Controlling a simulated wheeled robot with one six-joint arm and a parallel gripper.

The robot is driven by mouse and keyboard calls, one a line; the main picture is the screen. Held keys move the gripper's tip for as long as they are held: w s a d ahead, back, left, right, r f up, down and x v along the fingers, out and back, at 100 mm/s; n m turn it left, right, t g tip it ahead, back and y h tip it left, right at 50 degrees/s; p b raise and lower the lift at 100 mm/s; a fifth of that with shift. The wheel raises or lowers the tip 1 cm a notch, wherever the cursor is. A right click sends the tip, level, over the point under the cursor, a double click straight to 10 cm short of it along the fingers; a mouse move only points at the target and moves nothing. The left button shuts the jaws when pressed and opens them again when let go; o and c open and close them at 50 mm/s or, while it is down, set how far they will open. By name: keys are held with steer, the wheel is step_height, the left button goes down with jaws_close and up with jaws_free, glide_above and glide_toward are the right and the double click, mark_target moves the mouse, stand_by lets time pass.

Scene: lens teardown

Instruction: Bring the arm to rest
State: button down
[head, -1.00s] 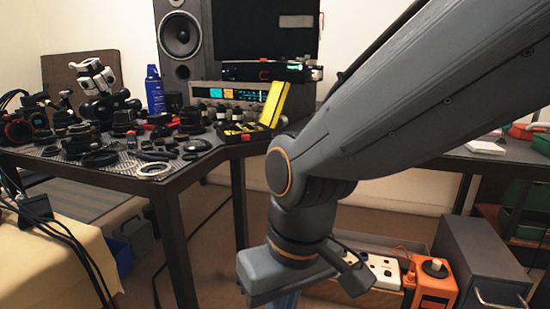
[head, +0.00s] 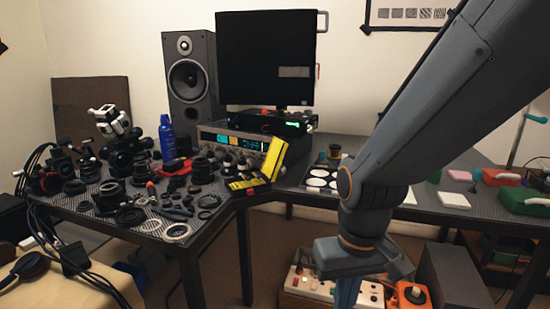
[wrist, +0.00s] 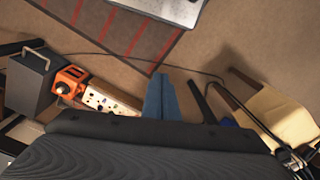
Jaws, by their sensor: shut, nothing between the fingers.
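My arm comes in from the upper right in the head view and bends down in front of the right table. My gripper (head: 345,292) hangs at the lower middle of that view, with its blue fingers partly cut off by the frame edge. The wrist view shows the blue fingers of my gripper (wrist: 160,98) side by side and shut. Nothing is held, and below them is open floor with a cable across it.
Lens parts crowd the left table (head: 85,214). A yellow case (head: 275,155) stands open near its right end. Under the right table are a power strip (head: 315,285) and an orange box (head: 408,296). A cream-covered surface (wrist: 278,115) lies right in the wrist view.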

steer(key=s+d+r+m+p, duration=0.1)
steer(key=s+d+r+p, duration=0.1)
steer(key=d+r+p, duration=0.5)
steer(key=r+p, duration=0.1)
steer(key=p, duration=0.2)
steer(key=shift+r+m+h, duration=0.3)
steer(key=shift+m, duration=0.1)
